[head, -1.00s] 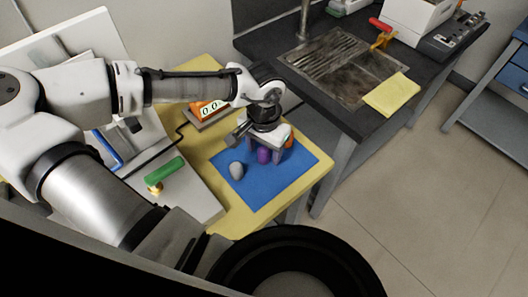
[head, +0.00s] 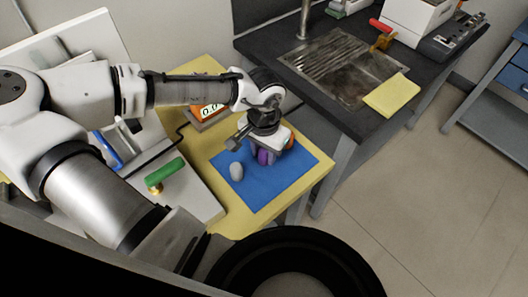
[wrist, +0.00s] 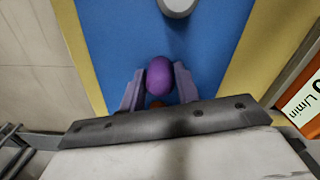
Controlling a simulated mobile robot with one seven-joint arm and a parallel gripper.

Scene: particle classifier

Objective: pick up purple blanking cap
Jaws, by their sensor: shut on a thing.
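The purple blanking cap (head: 263,157) is at the blue mat (head: 250,191), under my gripper (head: 266,155). In the wrist view the rounded purple cap (wrist: 160,76) sits between the two fingers of my gripper (wrist: 159,88), which are shut on it. Its lower part is hidden by the gripper. A grey-white cap (head: 236,171) stands on the mat to the left of my gripper. An orange piece (head: 289,141) shows just right of the gripper, partly hidden.
The mat lies on a yellow table (head: 318,176). An orange display unit (head: 207,112) stands behind. A green-handled valve (head: 164,175) is at left. A dark sink bench (head: 345,75) with a yellow cloth (head: 391,95) is at right. The mat's front is clear.

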